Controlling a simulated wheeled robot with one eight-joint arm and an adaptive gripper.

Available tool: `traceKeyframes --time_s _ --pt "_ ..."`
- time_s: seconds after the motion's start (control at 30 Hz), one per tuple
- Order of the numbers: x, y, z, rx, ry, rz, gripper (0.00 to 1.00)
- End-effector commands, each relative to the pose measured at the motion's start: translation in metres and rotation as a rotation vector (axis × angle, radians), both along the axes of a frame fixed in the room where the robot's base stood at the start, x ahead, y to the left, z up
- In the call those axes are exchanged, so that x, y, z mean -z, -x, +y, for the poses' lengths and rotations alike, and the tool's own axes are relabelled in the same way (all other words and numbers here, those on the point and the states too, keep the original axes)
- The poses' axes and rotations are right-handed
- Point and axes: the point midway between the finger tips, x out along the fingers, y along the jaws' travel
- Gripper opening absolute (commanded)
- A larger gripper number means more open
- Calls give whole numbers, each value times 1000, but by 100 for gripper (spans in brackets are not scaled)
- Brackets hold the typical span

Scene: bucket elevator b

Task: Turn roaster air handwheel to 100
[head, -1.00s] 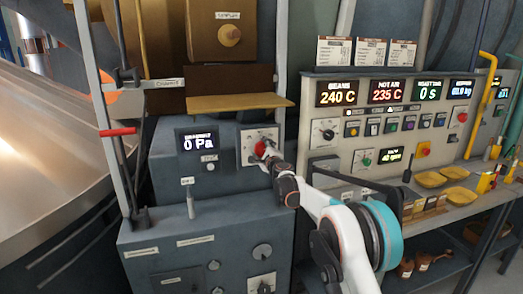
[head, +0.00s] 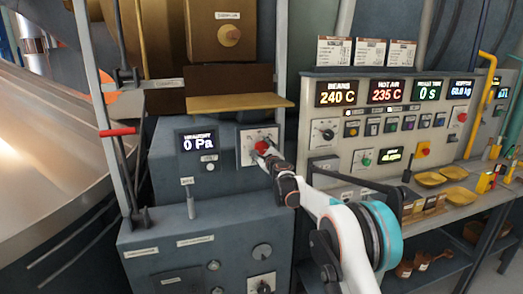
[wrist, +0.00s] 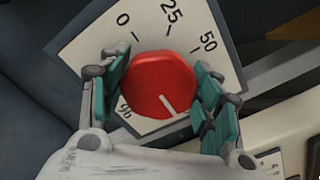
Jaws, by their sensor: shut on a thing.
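A red knob (head: 262,147) sits on a pale square dial plate (head: 247,141) beside the draught display. In the wrist view the red knob (wrist: 160,85) has a white pointer line aimed at the lower right, clockwise past the 50 mark. The dial plate (wrist: 100,25) shows 0, 25 and 50; a % sign is at the lower left. Any marks beyond 50 are hidden by a finger. My gripper (wrist: 160,95) is shut on the knob, one teal-padded finger on each side. It also shows in the head view (head: 266,153).
The draught display (head: 197,141) reads 0 Pa. A tan shelf (head: 238,103) juts out above the dial. A control panel (head: 390,125) with lit displays stands to the right, and a lever (head: 190,203) rises at the lower left.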

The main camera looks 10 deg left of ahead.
Motion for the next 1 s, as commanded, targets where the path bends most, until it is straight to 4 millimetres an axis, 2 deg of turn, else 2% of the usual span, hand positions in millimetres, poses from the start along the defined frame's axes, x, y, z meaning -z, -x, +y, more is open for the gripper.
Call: traceKeyframes --time_s 0.07,0.1,0.17,0.2,0.67,0.83,1.0 --pt "2 0 -1 0 -1 0 34" --pt "2 0 -1 0 -1 0 63" --pt "1 0 -1 0 -1 0 76" --pt "1 0 -1 0 -1 0 79" --pt "0 4 -3 0 0 0 79" --pt "0 20 -12 0 0 0 79" --pt "0 45 -27 1 0 0 79"
